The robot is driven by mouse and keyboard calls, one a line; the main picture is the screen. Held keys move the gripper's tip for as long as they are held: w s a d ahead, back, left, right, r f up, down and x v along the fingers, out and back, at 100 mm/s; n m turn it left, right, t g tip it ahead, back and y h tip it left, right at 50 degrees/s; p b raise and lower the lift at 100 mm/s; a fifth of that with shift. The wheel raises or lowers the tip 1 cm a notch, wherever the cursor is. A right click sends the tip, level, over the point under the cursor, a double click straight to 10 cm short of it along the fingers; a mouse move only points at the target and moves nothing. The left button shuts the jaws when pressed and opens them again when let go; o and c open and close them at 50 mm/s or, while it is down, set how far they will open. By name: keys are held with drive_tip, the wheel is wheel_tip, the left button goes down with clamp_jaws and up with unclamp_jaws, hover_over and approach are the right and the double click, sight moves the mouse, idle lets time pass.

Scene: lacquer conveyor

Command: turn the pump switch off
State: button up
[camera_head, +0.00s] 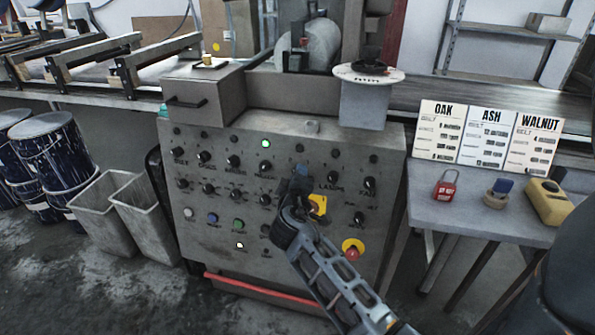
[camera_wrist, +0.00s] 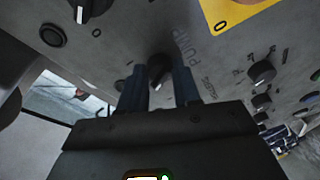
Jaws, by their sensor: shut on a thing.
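The pump switch is a small black rotary knob (camera_wrist: 158,68) on the grey control panel (camera_head: 210,255), by the printed word PUMP in the wrist view. My gripper (camera_wrist: 161,84) has a dark blue finger on each side of this knob and is shut on it. The knob's bar looks slanted in the wrist view; the mark it points to cannot be read. In the head view my gripper (camera_head: 301,180) is against the middle of the panel and hides the knob.
Rows of similar knobs surround it, with a yellow-plated switch (camera_head: 318,206) close to the right and a red stop button (camera_head: 352,252) lower right. A green lamp (camera_head: 265,143) is lit above. A side table (camera_head: 450,215) holds a red padlock (camera_head: 445,190). Bins (camera_head: 100,205) stand left.

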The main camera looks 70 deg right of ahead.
idle(0.5)
drive_tip(key=o, duration=1)
drive_tip(key=shift+o, duration=0.2)
drive_tip(key=shift+a, duration=0.1)
drive_tip(key=v, duration=0.7)
drive_tip(key=shift+a, duration=0.3)
drive_tip(key=shift+s, duration=0.1)
